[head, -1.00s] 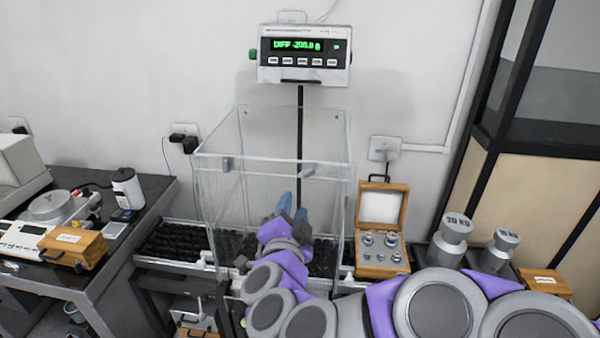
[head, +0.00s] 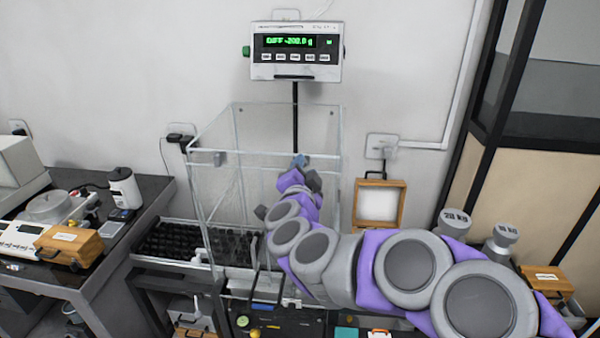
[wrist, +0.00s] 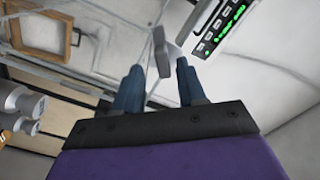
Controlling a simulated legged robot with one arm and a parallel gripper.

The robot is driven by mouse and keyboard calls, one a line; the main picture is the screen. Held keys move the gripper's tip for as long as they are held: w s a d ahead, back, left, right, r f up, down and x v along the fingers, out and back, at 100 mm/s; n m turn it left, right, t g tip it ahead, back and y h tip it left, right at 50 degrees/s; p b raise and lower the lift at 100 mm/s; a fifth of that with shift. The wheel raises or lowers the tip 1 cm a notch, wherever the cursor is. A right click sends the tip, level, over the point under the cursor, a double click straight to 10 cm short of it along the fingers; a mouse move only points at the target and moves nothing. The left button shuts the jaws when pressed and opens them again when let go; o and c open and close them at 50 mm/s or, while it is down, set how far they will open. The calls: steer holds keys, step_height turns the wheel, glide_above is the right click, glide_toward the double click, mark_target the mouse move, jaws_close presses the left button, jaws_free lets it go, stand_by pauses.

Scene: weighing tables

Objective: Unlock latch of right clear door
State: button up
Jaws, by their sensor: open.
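The clear box (head: 215,200) with its clear doors stands on the weighing table below the display. One small grey latch (head: 219,158) sits near the top at its left. The right door's latch is hard to make out in the head view behind my gripper (head: 301,162), which is raised near the top of the box. In the wrist view, a grey latch (wrist: 160,52) shows just beyond and between the tips of my open gripper (wrist: 158,78). I cannot tell whether the fingers touch it. Nothing is held.
The display (head: 296,52) stands on a pole behind the box. An open wooden weight box (head: 380,203) is to the right, partly hidden by my arm. Large metal weights (head: 452,222) stand farther right. A side table (head: 150,195) is at the left.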

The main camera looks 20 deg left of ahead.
steer(key=shift+d+r, duration=0.1)
steer(key=shift+d, duration=0.2)
steer(key=shift+a+f, duration=0.15)
steer(key=shift+a, duration=0.5)
steer(key=shift+a+f, duration=0.15)
steer(key=shift+a, duration=0.5)
steer(key=shift+c, duration=1.4)
steer(key=shift+a, duration=0.2)
steer(key=shift+c, duration=0.9)
steer(key=shift+w+d, duration=0.1)
steer(key=shift+d, duration=0.4)
steer(key=shift+c, duration=1.4)
steer(key=shift+d+r, duration=0.15)
steer(key=shift+d, duration=0.1)
jaws_close()
